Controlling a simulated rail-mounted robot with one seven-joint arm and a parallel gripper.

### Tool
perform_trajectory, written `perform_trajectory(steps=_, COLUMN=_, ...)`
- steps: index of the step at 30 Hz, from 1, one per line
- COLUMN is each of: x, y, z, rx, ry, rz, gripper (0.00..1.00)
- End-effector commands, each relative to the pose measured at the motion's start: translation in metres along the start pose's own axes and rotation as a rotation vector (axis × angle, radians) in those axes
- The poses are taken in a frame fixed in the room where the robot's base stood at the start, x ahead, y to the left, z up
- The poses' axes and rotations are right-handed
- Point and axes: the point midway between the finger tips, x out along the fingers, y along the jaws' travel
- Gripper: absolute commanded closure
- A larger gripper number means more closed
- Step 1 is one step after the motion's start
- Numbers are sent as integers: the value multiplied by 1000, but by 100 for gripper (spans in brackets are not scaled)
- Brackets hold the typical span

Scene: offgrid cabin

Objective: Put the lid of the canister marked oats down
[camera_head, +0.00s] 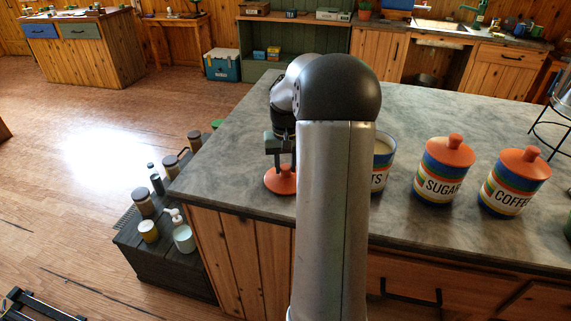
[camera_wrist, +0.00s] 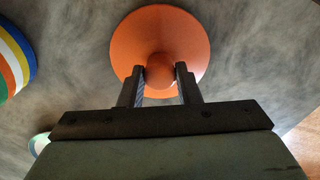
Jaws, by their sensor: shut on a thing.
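The orange lid (camera_head: 281,181) is at the left front part of the grey counter, left of the canisters. It is at or very near the counter surface; I cannot tell if it touches. My gripper (camera_head: 280,160) points down over it. In the wrist view my gripper (camera_wrist: 160,75) has its fingers on both sides of the knob of the lid (camera_wrist: 185,40), shut on it. The oats canister (camera_head: 384,160) is lidless, showing pale contents, and partly hidden behind my arm; only "TS" of its label shows. Its striped side appears in the wrist view (camera_wrist: 12,55).
The sugar canister (camera_head: 440,172) and the coffee canister (camera_head: 512,183) stand to the right with orange lids on. A black wire stand (camera_head: 550,125) is at the far right. The counter (camera_head: 232,150) is clear around the lid. A dark low shelf (camera_head: 165,255) with jars stands left, below.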

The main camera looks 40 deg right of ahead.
Motion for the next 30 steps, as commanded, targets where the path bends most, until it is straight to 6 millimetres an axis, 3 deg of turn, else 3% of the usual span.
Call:
perform_trajectory(steps=1, x=1, y=0, z=0, rx=0, ry=0, rz=0, gripper=64)
perform_trajectory(steps=3, x=1, y=0, z=0, rx=0, ry=0, rz=0, gripper=48)
perform_trajectory(steps=15, x=-8, y=0, z=0, rx=0, ry=2, rz=0, gripper=48)
perform_trajectory(steps=30, x=-105, y=0, z=-1, rx=-1, ry=2, rz=0, gripper=48)
